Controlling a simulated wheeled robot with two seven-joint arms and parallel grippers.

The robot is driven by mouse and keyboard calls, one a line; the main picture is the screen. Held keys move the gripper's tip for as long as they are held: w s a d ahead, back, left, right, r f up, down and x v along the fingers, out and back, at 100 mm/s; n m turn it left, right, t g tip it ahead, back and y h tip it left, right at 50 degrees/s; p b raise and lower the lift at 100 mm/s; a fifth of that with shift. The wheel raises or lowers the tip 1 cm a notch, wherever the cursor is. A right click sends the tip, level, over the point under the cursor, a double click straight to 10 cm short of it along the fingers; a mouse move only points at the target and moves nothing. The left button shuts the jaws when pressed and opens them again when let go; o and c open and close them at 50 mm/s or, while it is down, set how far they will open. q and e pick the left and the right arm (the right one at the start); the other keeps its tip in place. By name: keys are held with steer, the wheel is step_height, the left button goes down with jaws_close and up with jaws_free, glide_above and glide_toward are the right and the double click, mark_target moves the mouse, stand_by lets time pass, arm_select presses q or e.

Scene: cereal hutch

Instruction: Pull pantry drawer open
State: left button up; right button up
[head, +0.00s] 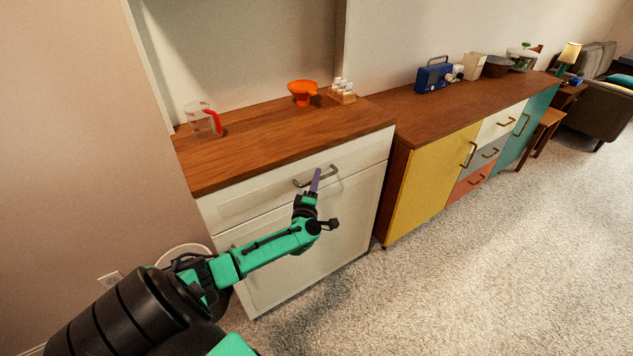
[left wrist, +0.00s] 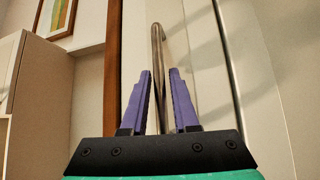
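The pantry drawer (head: 252,199) is the white top drawer under the wooden counter, and its front looks flush with the cabinet. Its metal bar handle (head: 331,170) is at the middle of the front. My left gripper (head: 316,181) reaches the handle with its purple fingers pointing at the drawer. In the left wrist view the handle (left wrist: 156,45) runs between the two spread fingers (left wrist: 160,72), with gaps visible beside it. The left gripper is open around the handle, not clamped. My right gripper is in neither view.
On the counter (head: 250,158) stand a measuring cup (head: 203,121), an orange funnel-like item (head: 302,90) and a small rack of jars (head: 341,92). A white door (head: 345,222) is below the drawer. A colourful sideboard (head: 425,185) stands to the right. The carpet (head: 460,270) in front is clear.

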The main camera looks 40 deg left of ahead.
arm_select(q)
jaws_close()
steer(key=shift+f, duration=0.1)
stand_by(1.2)
